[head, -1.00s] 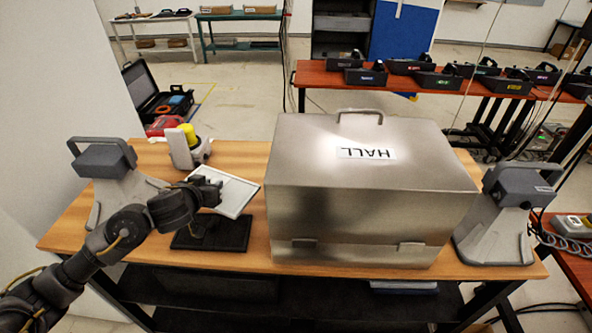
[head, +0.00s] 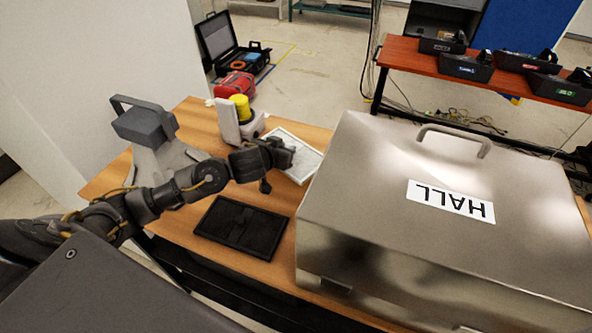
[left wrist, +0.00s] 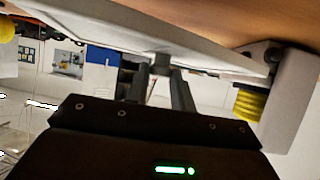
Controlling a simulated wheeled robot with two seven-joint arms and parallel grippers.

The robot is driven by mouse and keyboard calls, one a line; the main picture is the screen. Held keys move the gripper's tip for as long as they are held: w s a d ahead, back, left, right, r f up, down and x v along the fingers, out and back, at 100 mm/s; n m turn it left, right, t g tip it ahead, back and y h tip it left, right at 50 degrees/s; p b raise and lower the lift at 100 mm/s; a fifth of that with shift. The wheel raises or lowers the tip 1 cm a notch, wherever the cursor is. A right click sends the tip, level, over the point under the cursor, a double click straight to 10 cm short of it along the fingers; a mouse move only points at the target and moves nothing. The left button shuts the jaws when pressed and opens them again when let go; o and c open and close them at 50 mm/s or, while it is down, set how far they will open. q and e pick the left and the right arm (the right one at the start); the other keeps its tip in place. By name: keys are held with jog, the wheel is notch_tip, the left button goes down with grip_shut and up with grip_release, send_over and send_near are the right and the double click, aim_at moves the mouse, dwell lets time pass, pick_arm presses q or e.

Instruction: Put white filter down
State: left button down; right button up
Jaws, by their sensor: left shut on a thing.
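The white filter (head: 308,163) is a flat, pale, framed panel over the wooden table, between the yellow-topped device and the metal HALL case. My left gripper (head: 284,153) is shut on its near edge. In the left wrist view the filter (left wrist: 130,25) runs across the top, with the gripper fingers (left wrist: 161,78) meeting at its edge. Whether the filter touches the table is unclear. My right gripper is not in view.
A black flat tray-like panel (head: 240,228) lies in front of the filter. The large metal HALL case (head: 400,200) stands close on the right. A white device with a yellow top (head: 240,107) is behind left, and a grey stand (head: 145,128) is at left.

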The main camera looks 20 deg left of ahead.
pick_arm(q)
jog(key=shift+w+f, duration=0.45)
jog(key=shift+f, duration=0.4)
jog(key=shift+s+a+f, duration=0.1)
jog(key=shift+s+a, duration=0.15)
jog(key=shift+a, duration=0.1)
jog(key=f, duration=0.3)
jog(key=shift+s+d, duration=0.15)
jog(key=shift+s, duration=0.1)
jog(key=shift+w+f, duration=0.25)
jog(key=shift+f, duration=0.05)
jog(key=shift+s+r, duration=0.1)
jog(key=shift+s, duration=0.1)
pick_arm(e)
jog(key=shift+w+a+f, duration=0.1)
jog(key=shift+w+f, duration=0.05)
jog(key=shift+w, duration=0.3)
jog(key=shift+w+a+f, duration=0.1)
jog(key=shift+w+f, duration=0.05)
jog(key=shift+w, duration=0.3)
pick_arm(q)
jog(key=c, duration=1.6)
grip_release()
jog(key=o, duration=0.4)
jog(key=shift+w+f, duration=0.1)
jog(key=shift+f, duration=0.1)
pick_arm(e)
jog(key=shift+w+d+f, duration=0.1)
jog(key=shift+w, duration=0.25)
